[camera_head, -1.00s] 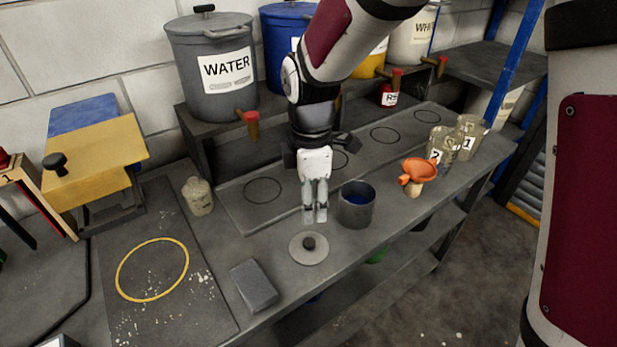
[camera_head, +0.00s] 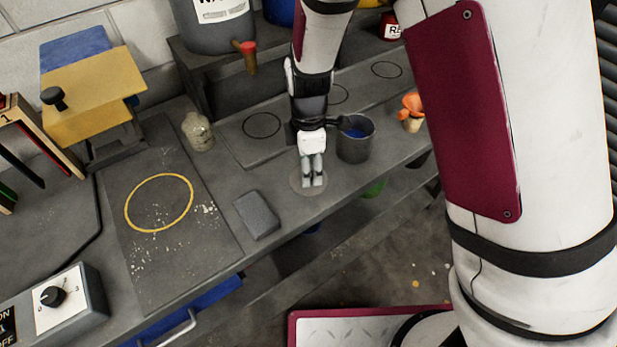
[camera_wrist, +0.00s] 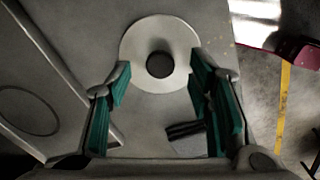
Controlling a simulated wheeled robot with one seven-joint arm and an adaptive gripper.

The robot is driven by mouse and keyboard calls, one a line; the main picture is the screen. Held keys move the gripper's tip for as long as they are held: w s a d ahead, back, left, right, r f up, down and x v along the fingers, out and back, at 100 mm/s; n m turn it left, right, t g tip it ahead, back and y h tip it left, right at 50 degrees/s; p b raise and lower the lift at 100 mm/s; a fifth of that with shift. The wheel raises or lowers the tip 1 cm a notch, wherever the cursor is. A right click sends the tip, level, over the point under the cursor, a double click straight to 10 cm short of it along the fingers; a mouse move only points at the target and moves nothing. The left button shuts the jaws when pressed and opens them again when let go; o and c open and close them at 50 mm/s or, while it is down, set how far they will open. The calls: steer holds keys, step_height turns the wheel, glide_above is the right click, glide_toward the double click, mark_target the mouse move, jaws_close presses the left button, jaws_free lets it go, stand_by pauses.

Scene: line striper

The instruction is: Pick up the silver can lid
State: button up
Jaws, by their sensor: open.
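The silver can lid (camera_wrist: 183,38) is a flat grey disc with a dark round knob (camera_wrist: 160,65) at its middle. It lies on the bench in the wrist view, just beyond and between the fingers. In the head view the lid (camera_head: 297,187) is mostly hidden under my gripper (camera_head: 313,183), which points down over it. My gripper (camera_wrist: 163,100) is open in the wrist view, with teal pads on either side and nothing between them. The height of the fingertips above the lid is hard to tell.
A grey can (camera_head: 356,148) with blue contents stands close right of my gripper. A grey block (camera_head: 256,214) lies to the left, near the bench's front edge. A small jar (camera_head: 198,131) and a yellow ring marking (camera_head: 159,203) are farther left.

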steer(key=shift+f, duration=1)
jaws_close()
